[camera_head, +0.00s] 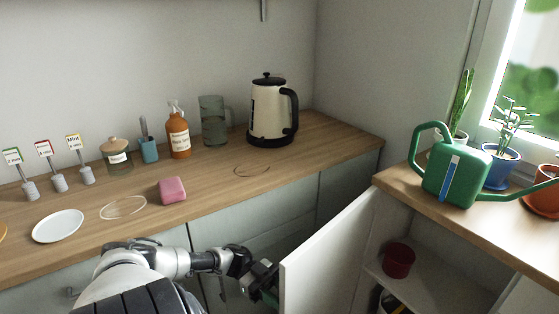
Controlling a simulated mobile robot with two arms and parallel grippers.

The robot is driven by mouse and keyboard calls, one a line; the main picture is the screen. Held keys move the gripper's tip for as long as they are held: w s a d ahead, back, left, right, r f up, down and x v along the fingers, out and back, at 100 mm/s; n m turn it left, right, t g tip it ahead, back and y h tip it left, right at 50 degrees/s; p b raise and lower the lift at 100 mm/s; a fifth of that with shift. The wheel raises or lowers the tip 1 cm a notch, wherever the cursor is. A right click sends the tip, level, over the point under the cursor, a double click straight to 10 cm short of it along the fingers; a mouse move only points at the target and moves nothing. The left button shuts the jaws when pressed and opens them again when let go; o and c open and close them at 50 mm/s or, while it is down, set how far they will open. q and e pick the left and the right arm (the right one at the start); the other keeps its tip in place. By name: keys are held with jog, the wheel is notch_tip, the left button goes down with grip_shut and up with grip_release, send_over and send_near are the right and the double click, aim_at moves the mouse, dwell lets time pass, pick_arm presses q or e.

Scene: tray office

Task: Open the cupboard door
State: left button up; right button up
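The white cupboard door (325,255) stands swung well open at the lower middle right, its near edge towards me. The cupboard interior (435,285) shows to the right of the door, under the window counter. My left arm reaches in from the lower left, and my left gripper (266,282) is at the door's left side, close to its free edge. The gripper is dark and partly hidden by the door. I cannot tell whether its fingers are apart or whether it touches the door. My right gripper is not in view.
A dark red pot (398,260) stands on the cupboard shelf. A green watering can (455,176) and potted plants stand on the window counter (410,184) above. The left wooden counter (310,150) holds a kettle (272,110), a pink sponge-like block (172,190), a white plate (58,226) and several containers.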

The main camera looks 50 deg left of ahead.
aim_at(301, 287)
pick_arm(q)
jog(key=shift+r, duration=0.15)
jog(key=shift+r, duration=0.3)
notch_tip(301, 287, up, 4)
jog(key=shift+f+p, duration=0.1)
jog(key=shift+p, duration=0.7)
jog(key=d+r, duration=0.1)
jog(key=d, duration=0.1)
jog(key=w+d+r, duration=0.1)
jog(key=w+d+r+p, duration=0.1)
jog(key=d, duration=0.1)
jog(key=shift+d, duration=0.3)
jog(key=w+d+r, duration=0.1)
jog(key=d+r, duration=0.2)
jog(key=d, duration=0.2)
jog(key=shift+w+d+r, duration=0.15)
jog(key=shift+w+d, duration=0.1)
jog(key=shift+w, duration=0.15)
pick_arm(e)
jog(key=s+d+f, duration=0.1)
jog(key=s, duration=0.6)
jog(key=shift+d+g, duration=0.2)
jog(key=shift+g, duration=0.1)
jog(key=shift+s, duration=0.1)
